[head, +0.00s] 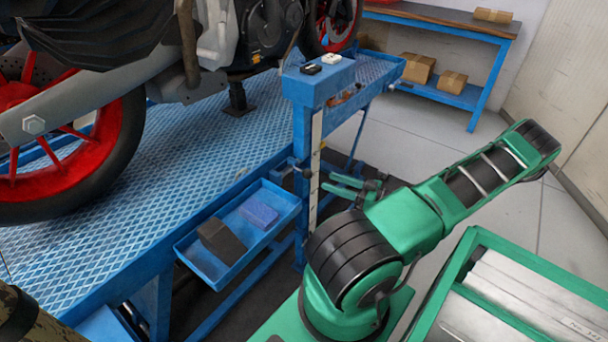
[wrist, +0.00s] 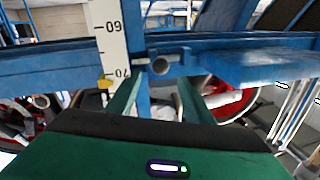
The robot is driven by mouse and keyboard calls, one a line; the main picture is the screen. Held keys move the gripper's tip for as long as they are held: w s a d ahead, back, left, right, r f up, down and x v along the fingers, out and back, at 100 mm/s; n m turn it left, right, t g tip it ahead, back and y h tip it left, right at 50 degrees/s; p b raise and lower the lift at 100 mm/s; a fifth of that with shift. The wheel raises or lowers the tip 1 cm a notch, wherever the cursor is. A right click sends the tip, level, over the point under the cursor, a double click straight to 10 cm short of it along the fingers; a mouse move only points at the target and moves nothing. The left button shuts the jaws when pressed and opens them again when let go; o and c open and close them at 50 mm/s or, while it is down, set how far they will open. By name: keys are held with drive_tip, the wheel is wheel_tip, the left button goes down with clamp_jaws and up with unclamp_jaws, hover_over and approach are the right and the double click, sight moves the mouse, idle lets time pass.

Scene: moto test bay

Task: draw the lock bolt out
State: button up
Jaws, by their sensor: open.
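The part that looks like the lock bolt shows in the wrist view as a round grey-blue end (wrist: 160,66) with a short side bar, in front of a blue upright beside a white scale (wrist: 113,45). In the wrist view my gripper (wrist: 160,88) is open, its two green fingers apart below and to either side of the bolt end. Nothing shows between the fingers. In the head view my gripper (head: 328,182) is just right of the lift post (head: 302,135). Small dark parts sit by the post there, but I cannot tell which is the bolt.
A motorcycle with a red-rimmed wheel (head: 118,140) stands on the blue lift platform (head: 200,140). A blue tray (head: 207,270) with a dark block and a blue sponge hangs at its side. A green cart (head: 480,237) stands at lower right. A workbench (head: 440,25) is behind.

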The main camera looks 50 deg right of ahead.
sight(307, 174)
drive_tip(key=x, duration=1)
drive_tip(key=shift+w+a, duration=0.1)
